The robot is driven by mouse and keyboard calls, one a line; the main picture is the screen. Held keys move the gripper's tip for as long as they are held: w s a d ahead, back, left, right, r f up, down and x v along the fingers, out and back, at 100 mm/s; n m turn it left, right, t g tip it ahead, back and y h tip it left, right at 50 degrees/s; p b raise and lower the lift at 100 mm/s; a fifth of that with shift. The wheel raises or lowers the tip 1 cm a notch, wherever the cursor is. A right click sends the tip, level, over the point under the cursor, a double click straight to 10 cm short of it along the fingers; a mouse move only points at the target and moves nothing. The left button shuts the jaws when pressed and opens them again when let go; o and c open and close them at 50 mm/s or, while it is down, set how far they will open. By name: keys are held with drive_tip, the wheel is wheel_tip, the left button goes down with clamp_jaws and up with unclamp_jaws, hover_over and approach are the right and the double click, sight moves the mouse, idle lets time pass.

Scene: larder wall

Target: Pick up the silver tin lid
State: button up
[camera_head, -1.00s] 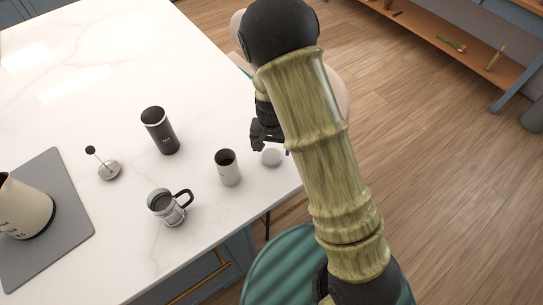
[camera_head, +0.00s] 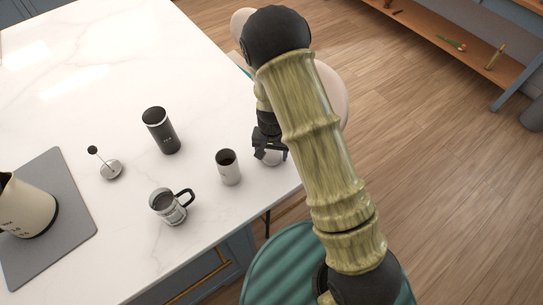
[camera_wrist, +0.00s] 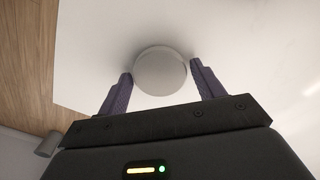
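The silver tin lid (camera_wrist: 160,71) is a round grey disc lying on the white countertop, near its edge. In the wrist view it sits between the tips of my gripper's two fingers (camera_wrist: 160,82), which are spread apart on either side of it. In the head view my gripper (camera_head: 270,155) is low over the lid (camera_head: 270,159) and hides part of it. The gripper is open. Whether a finger touches the lid I cannot tell.
A silver tin (camera_head: 228,168) stands open just left of my gripper. A glass mug (camera_head: 169,207), a black tumbler (camera_head: 160,131) and a press plunger (camera_head: 110,170) stand farther left. A kettle (camera_head: 27,207) is on a grey mat (camera_head: 75,225). The far countertop (camera_head: 120,50) is clear.

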sight(272, 155)
drive_tip(key=c, duration=0.6)
wheel_tip(272, 155, up, 10)
drive_tip(key=shift+b, duration=0.8)
